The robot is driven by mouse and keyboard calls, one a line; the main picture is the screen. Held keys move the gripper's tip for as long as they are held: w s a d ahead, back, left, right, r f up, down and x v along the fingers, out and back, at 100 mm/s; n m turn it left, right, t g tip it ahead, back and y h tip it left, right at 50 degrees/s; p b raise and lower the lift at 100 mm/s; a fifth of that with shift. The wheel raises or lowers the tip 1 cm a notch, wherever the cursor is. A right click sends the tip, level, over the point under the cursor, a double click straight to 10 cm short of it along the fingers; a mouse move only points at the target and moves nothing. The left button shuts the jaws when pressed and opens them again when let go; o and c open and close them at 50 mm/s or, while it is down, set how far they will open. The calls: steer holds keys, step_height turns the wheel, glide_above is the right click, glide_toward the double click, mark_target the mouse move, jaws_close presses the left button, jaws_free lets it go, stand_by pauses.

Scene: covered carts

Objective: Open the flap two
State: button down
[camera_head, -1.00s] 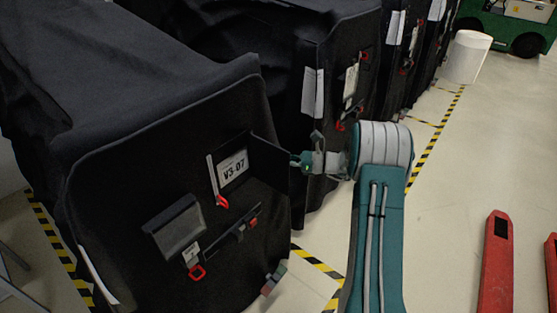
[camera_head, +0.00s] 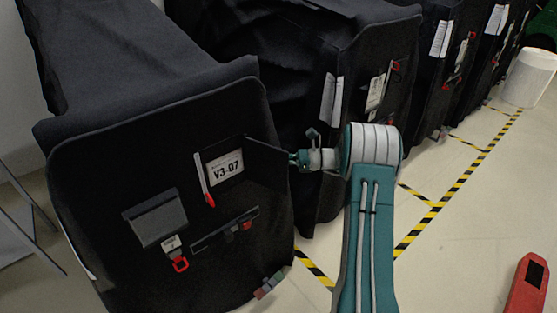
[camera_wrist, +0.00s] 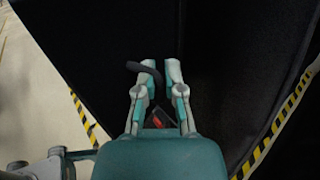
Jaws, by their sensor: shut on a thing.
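The near black-covered cart (camera_head: 110,160) has two flaps on its front. My gripper (camera_head: 300,160) is at the flap's outer edge in the head view, mostly hidden behind my wrist. In the wrist view my gripper (camera_wrist: 160,72) is shut on a dark curved handle (camera_wrist: 138,68) by its left finger. The lower flap (camera_head: 157,220) lies near the panel. No number shows on either flap.
A white strip with a red tip (camera_head: 204,180) and a red ring (camera_head: 180,265) are on the cart front. More black-covered carts (camera_head: 395,60) stand behind. Yellow-black floor tape (camera_head: 440,200) runs right of them.

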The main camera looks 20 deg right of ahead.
steer(key=shift+r, duration=0.1)
steer(key=c, duration=0.7)
jaws_free()
steer(key=shift+d, duration=0.15)
steer(key=shift+d, duration=0.1)
steer(key=v, duration=1.2)
